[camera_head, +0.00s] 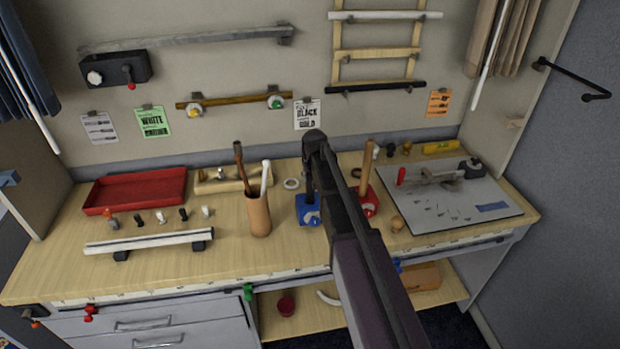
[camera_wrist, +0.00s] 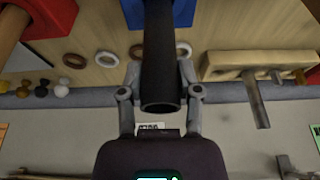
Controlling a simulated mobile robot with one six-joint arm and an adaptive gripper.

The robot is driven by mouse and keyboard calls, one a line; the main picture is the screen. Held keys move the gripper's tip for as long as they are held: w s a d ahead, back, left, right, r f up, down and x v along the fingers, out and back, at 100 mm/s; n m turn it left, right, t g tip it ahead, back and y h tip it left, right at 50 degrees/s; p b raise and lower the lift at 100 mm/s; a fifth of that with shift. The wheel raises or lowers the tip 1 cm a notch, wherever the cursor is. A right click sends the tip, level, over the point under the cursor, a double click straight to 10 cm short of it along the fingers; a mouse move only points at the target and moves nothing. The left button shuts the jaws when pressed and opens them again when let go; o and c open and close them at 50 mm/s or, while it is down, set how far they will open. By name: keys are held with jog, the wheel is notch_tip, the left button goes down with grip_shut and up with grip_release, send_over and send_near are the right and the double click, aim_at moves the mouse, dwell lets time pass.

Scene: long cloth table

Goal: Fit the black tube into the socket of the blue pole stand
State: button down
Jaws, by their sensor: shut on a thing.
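My gripper (camera_wrist: 160,78) is shut around the black tube (camera_wrist: 160,60), with one finger on each side. The tube's open end faces the camera in the wrist view, and its other end points at the blue pole stand (camera_wrist: 184,12). The blue stand also shows on the table in the head view (camera_head: 309,217), beneath my gripper end and partly covered by my dark arm. The tube hides the stand's socket in the wrist view. I cannot tell whether the tube's far end is inside the socket or just above it.
A red stand (camera_head: 370,207) with a wooden pole is close on the right. A brown cup (camera_head: 258,215) with rods stands on the left. Rings (camera_wrist: 75,61) and a wooden rack (camera_wrist: 230,68) lie behind. A grey board (camera_head: 450,213) is at the right.

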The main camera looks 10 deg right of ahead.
jog(key=shift+f, duration=0.2)
jog(key=shift+c, duration=1.5)
grip_release()
jog(key=shift+r, duration=0.2)
jog(key=p+v, duration=1.1)
jog(key=v, duration=0.1)
jog(key=shift+s, duration=0.15)
jog(key=s+g, duration=0.3)
jog(key=s, duration=2.2)
jog(key=shift+f, duration=0.45)
jog(key=shift+s+a, duration=0.1)
jog(key=shift+s, duration=0.05)
